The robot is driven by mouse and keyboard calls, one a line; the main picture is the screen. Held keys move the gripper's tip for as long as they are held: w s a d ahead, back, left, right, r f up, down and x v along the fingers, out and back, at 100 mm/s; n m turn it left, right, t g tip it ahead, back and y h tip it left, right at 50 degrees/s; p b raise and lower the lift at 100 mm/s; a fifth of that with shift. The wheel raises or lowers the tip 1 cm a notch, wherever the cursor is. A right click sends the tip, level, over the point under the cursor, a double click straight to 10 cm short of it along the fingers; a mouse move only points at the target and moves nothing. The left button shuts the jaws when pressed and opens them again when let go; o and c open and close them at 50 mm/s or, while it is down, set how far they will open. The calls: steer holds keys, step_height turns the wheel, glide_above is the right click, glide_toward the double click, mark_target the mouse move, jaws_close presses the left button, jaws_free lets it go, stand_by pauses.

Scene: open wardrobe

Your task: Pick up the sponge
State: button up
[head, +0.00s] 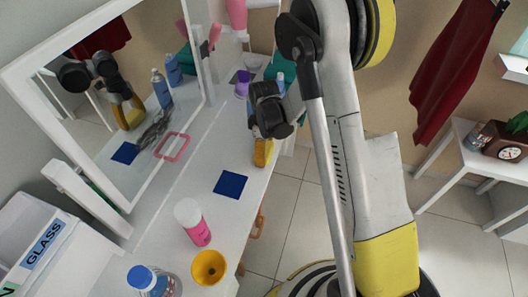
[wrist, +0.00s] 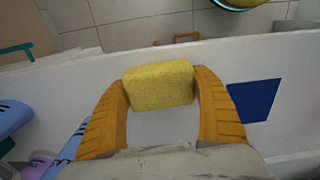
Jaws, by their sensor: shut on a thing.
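The yellow sponge (wrist: 160,85) sits between the two orange fingers of my gripper (wrist: 162,92) in the wrist view, with a finger against each end. It is a rough-textured block above the white surface; I cannot tell whether it still touches that surface. In the head view my gripper (head: 263,152) is at the right edge of the white table (head: 215,150), pointing down. The sponge cannot be told apart from the yellow-orange fingers there.
A dark blue square (head: 230,184) lies on the table near my gripper. A pink-and-white bottle (head: 194,222), a yellow cup (head: 208,267) and a blue-capped jar (head: 150,280) stand nearer. A mirror (head: 125,90) lines the left side. A purple object (head: 243,84) stands behind.

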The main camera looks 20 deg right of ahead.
mark_target(267, 148)
steer(key=shift+r+p, duration=0.3)
steer(key=shift+r, duration=0.3)
steer(key=r+p, duration=0.1)
steer(key=r, duration=0.1)
steer(key=d+r+p, duration=0.1)
steer(key=r, duration=0.1)
steer(key=shift+s, duration=0.1)
steer(key=s+d+r+p, duration=0.2)
steer(key=d+r, duration=0.3)
steer(key=d, duration=0.5)
steer(key=shift+s+d+r+p, duration=0.2)
steer(key=shift+r+p, duration=0.2)
steer(key=shift+p, duration=0.05)
steer(key=shift+a, duration=0.1)
steer(key=shift+c, duration=0.5)
